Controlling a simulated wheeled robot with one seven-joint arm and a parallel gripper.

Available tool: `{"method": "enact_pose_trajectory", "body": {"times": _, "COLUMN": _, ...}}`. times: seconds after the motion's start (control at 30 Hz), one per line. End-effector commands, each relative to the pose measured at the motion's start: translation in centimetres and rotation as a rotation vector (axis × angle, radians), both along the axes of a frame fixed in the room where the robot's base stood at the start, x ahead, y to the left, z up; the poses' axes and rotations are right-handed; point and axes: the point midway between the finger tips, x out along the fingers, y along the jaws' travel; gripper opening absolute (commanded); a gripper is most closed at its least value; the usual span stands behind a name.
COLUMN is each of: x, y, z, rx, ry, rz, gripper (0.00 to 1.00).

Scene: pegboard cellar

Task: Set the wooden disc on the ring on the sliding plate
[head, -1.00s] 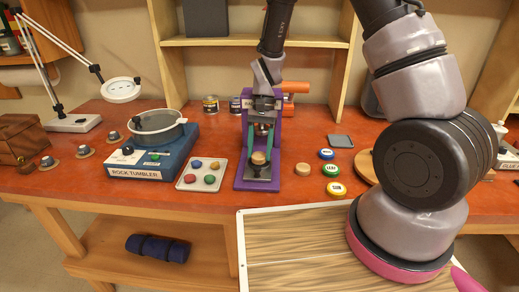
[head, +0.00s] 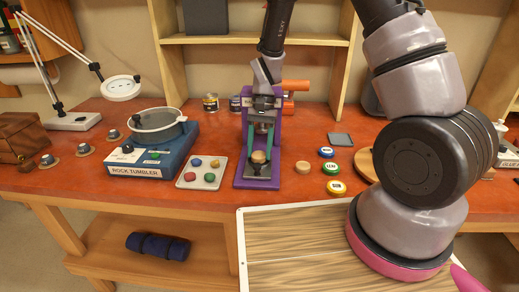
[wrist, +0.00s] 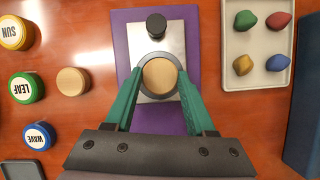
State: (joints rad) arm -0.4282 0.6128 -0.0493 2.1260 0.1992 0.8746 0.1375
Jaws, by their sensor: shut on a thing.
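A round wooden disc (head: 259,157) is between the green fingers of my gripper (head: 260,148), above the grey sliding plate (head: 262,182) of the purple press. In the wrist view the disc (wrist: 159,76) lies between the two fingertips (wrist: 160,73), inside the outline of a dark ring (wrist: 174,60). The metal plate (wrist: 138,45) is under it, with a black knob (wrist: 156,25) at its edge. My gripper is shut on the disc. The disc looks level and roughly centred on the ring; whether it touches the ring I cannot tell.
The purple press frame (head: 245,150) stands close around my gripper. To its right lie another wooden disc (head: 303,167) and lidded pots marked SUN (head: 336,187), LEAF (head: 332,169) and WAVE (head: 326,153). A tray of coloured stones (head: 188,184) and a rock tumbler (head: 150,160) stand left.

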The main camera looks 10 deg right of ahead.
Motion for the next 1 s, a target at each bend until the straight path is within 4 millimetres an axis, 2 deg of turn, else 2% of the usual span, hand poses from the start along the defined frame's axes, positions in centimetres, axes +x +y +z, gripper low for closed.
{"method": "enact_pose_trajectory", "body": {"times": 0.17, "x": 0.0, "y": 0.0, "z": 0.0, "rx": 0.000, "ry": 0.000, "rz": 0.000, "gripper": 0.03}}
{"method": "enact_pose_trajectory", "body": {"times": 0.2, "x": 0.0, "y": 0.0, "z": 0.0, "rx": 0.000, "ry": 0.000, "rz": 0.000, "gripper": 0.67}}
{"method": "enact_pose_trajectory", "body": {"times": 0.27, "x": 0.0, "y": 0.0, "z": 0.0, "rx": 0.000, "ry": 0.000, "rz": 0.000, "gripper": 0.90}}
{"method": "enact_pose_trajectory", "body": {"times": 0.5, "x": 0.0, "y": 0.0, "z": 0.0, "rx": 0.000, "ry": 0.000, "rz": -0.001, "gripper": 0.90}}
{"method": "enact_pose_trajectory", "body": {"times": 0.53, "x": 0.0, "y": 0.0, "z": 0.0, "rx": 0.000, "ry": 0.000, "rz": -0.001, "gripper": 1.00}}
{"method": "enact_pose_trajectory", "body": {"times": 0.8, "x": 0.0, "y": 0.0, "z": 0.1, "rx": 0.000, "ry": 0.000, "rz": 0.000, "gripper": 1.00}}
{"method": "enact_pose_trajectory", "body": {"times": 1.0, "x": 0.0, "y": 0.0, "z": 1.1, "rx": 0.001, "ry": -0.001, "rz": 0.000, "gripper": 1.00}}
